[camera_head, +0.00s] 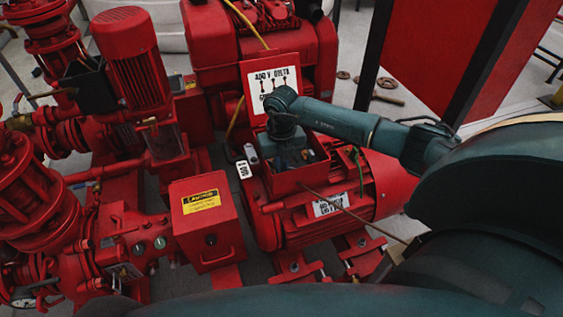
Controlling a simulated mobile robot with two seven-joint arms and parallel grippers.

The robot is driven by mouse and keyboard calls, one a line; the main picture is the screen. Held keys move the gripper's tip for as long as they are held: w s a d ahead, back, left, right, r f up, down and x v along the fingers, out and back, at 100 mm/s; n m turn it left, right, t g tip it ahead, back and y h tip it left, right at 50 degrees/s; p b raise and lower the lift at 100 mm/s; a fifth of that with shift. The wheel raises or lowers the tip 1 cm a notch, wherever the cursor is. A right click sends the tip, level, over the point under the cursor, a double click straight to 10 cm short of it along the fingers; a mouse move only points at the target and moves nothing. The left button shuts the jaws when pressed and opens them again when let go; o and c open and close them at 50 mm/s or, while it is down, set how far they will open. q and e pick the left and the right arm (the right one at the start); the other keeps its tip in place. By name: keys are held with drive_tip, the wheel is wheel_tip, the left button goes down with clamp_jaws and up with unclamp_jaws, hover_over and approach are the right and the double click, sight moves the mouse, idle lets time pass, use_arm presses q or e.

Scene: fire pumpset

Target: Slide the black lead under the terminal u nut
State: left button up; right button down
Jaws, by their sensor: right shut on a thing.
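My right arm reaches in from the right, and its right gripper (284,158) points down into the open red terminal box (297,181) on top of the red motor (352,192). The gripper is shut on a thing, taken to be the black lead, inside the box. The fingertips and the lead between them are too small and dark to make out. Terminal u and its nut cannot be told apart among the small dark parts inside the box. My left gripper is not in view.
A brown cable (352,214) runs from the box to the lower right. A red box with a yellow caution label (202,202) stands at the left front. Red pumps and pipes crowd the left.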

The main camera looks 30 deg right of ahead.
drive_tip(key=shift+w+d+b, duration=0.2)
drive_tip(key=shift+w+b, duration=0.35)
drive_tip(key=shift+w, duration=0.1)
drive_tip(key=shift+w+d+b, duration=0.15)
drive_tip(key=shift+w+b, duration=0.35)
drive_tip(key=shift+w, duration=0.1)
idle(0.4)
drive_tip(key=c, duration=1.5)
unclamp_jaws()
drive_tip(key=shift+o, duration=0.7)
drive_tip(key=shift+o, duration=1.1)
drive_tip(key=shift+a, duration=0.15)
